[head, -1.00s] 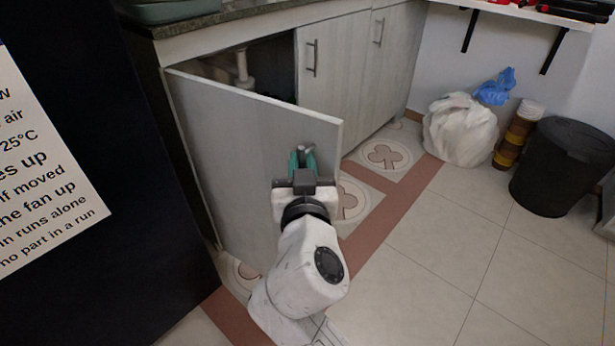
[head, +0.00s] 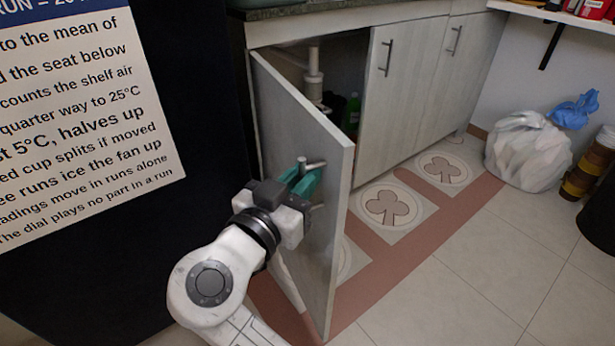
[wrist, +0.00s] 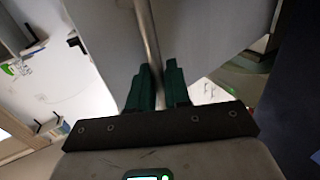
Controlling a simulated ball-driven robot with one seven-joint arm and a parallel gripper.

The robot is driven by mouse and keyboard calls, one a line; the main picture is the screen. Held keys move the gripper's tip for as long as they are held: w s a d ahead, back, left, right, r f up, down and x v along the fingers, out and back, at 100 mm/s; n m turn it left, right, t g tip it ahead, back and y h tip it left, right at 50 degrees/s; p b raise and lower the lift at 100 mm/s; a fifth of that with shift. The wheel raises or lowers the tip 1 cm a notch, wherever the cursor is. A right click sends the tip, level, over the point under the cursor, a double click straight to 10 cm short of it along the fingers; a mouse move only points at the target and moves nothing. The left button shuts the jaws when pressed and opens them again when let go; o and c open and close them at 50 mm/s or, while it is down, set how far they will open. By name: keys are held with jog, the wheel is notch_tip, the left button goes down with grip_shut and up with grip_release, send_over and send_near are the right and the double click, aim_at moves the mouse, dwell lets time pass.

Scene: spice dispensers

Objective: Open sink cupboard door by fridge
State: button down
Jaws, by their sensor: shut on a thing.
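The sink cupboard door (head: 290,130) beside the dark fridge stands wide open, swung out from its left edge. My gripper (head: 306,176) is at the outer face of this door, near its free edge, shut on the metal bar handle (head: 312,163). In the wrist view the green fingers (wrist: 156,88) sit on both sides of the handle (wrist: 148,40). Inside the cupboard a white drain pipe (head: 314,72) and a green bottle (head: 351,113) show. The lower part of the inside is hidden behind the door.
The dark fridge (head: 205,120) with a printed sheet (head: 80,110) stands close on the left of the door. Two neighbouring cupboard doors (head: 410,100) are shut. A white bag (head: 527,150) lies on the floor by the wall at right. The tiled floor (head: 470,270) in front is clear.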

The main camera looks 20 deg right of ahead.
jog(key=shift+r, duration=0.45)
jog(key=c, duration=1.3)
grip_release()
jog(key=p+v, duration=0.2)
jog(key=v, duration=0.8)
jog(key=shift+s+a+f+p, duration=0.2)
jog(key=shift+a+f+p, duration=0.05)
jog(key=shift+f+p, duration=0.1)
